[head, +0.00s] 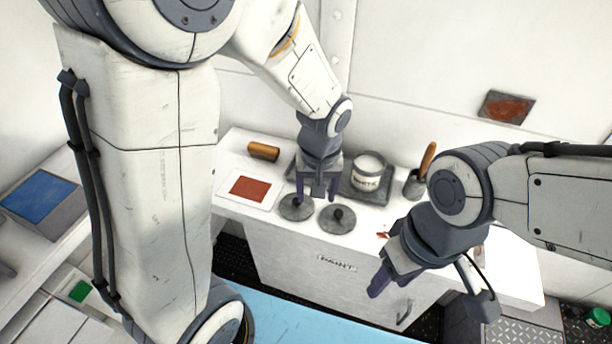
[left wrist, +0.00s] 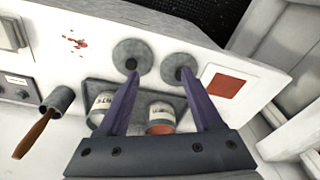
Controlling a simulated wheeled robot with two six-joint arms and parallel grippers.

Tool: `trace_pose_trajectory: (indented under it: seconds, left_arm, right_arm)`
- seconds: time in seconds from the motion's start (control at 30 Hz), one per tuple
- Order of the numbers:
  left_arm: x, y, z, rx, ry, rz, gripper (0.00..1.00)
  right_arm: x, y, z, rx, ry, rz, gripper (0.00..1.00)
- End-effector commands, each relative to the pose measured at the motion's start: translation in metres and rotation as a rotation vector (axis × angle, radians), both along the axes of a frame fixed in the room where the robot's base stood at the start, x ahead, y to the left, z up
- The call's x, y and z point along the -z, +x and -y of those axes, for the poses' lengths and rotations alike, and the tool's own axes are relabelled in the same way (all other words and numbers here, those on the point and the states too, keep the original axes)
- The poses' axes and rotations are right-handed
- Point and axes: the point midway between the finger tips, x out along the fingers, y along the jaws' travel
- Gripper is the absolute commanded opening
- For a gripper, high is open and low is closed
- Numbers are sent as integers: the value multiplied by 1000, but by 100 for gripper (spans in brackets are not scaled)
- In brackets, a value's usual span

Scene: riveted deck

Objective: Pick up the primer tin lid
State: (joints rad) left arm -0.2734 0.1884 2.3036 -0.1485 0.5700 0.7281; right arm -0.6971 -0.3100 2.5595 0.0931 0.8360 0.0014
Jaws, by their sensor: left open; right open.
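Two round grey lids with dark knobs lie side by side on the white counter, the left lid (head: 296,208) and the right lid (head: 337,219). In the left wrist view the order flips: the left lid (left wrist: 186,68) is right of the right lid (left wrist: 131,58). I cannot tell which is the primer tin's. My left gripper (head: 317,190) is open and empty above the counter by the lids; its fingertips (left wrist: 160,75) appear near the two knobs. My right gripper (head: 378,284) is open, low in front of the counter, apart from the lids.
A dark tray (head: 376,194) behind the lids holds a white-paint tin (head: 368,173) and a red-topped tin (left wrist: 160,118), hidden in the head view. A brush stands in a cup (head: 415,184). A wooden cylinder (head: 263,151) and red swatch (head: 250,188) are left.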

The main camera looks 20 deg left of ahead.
Motion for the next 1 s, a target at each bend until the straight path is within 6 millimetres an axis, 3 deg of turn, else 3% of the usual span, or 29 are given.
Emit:
trace_pose_trajectory:
  seconds: [0.03,0.1,0.3,0.5,0.77,1.0]
  left_arm:
    - [-6,17,-17,-113,6,1,67]
    - [-1,34,-35,-238,6,16,67]
    - [18,55,-62,-409,5,36,67]
    - [51,58,-67,-418,5,36,67]
    - [71,60,-69,-417,4,38,67]
    - [108,61,-70,-417,4,37,67]
  right_arm:
    - [-21,0,0,0,0,0,50]
    - [-30,0,0,1,0,0,50]
    - [-39,0,0,1,-1,-1,50]
    - [-40,0,0,1,-1,-1,50]
    - [-42,0,0,1,-1,-1,50]
    - [-39,0,0,1,-1,-1,50]
